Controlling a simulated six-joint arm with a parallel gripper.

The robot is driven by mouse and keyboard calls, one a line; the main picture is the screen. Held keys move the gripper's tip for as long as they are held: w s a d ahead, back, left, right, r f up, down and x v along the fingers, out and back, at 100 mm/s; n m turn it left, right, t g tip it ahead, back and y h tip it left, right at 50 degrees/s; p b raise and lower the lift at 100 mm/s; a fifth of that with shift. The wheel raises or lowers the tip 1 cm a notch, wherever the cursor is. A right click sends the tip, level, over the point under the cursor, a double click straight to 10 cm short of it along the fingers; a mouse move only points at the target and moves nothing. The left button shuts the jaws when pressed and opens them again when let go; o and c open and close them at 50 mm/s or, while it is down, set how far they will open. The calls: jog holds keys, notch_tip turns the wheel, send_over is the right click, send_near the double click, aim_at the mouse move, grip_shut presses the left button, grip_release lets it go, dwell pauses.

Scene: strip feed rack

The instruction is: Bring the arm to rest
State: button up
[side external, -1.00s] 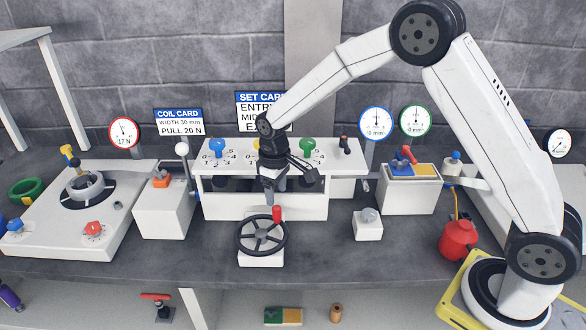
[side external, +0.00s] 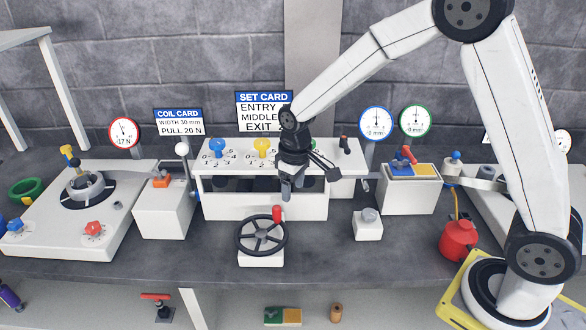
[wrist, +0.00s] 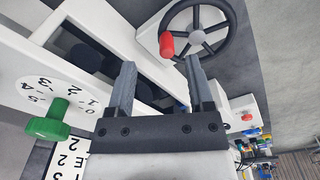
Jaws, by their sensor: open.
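My gripper (side external: 286,192) is open and empty in the side view, in front of the right part of the white strip feed rack (side external: 225,207). It hangs up and to the right of the black handwheel (side external: 261,236) with its red knob (side external: 277,214), apart from it. In the wrist view my two grey fingers (wrist: 160,88) are spread with nothing between them. The handwheel (wrist: 228,30) and its red knob (wrist: 167,44) lie beyond the fingertips.
Blue (side external: 217,146) and yellow (side external: 262,147) dial knobs stand on the rack top. A small white box (side external: 368,228) is to the right, and a red can (side external: 459,240) stands near my base. The counter front between handwheel and white box is clear.

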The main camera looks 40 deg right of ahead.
jog(key=s+d+r+m+t, duration=0.1)
jog(key=s+d+m+t, duration=0.1)
jog(key=s, duration=1.4)
jog(key=shift+s+d+r+m, duration=0.2)
jog(key=shift+d+m, duration=0.2)
jog(key=shift+d, duration=0.3)
dwell(1.3)
